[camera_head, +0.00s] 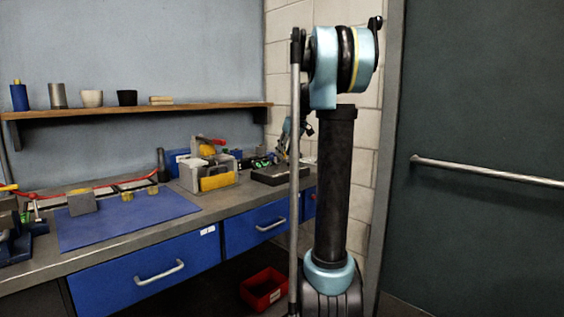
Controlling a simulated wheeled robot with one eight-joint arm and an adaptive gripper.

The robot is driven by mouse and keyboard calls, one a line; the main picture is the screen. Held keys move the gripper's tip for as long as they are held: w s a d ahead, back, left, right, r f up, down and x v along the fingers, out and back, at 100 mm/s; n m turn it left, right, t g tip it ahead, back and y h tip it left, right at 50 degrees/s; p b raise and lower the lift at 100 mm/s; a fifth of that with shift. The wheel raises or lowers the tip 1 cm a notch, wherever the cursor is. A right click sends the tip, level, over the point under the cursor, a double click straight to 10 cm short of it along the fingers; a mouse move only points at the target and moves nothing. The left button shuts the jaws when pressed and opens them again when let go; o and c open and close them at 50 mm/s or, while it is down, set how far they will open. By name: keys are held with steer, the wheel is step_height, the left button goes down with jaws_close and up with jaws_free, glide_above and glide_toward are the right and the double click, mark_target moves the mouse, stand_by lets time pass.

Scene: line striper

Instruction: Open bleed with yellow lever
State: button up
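A grey and white machine (208,170) stands at the back of the bench. It has a yellow front part (217,180), a small yellow piece on top (208,150) and a red lever-like part (215,141). Another yellow, lever-like piece (9,187) shows at the far left edge, above a dark fixture (12,235) cut off by the picture. I cannot tell which yellow piece is the bleed lever, or its setting. My arm stands at the right. What looks like my gripper (284,138) is small and partly hidden behind my arm and a thin grey pole; its fingers are unclear.
A blue mat (125,222) on the bench holds a grey block (82,202) and small yellowish pieces. A red hose (110,185) runs behind it. A dark box (272,175) sits near the bench's right end. A red bin (263,289) is on the floor. A dark door (485,120) is at right.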

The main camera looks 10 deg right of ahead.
steer(key=shift+x, duration=1.9)
jaws_close()
steer(key=shift+a, duration=0.1)
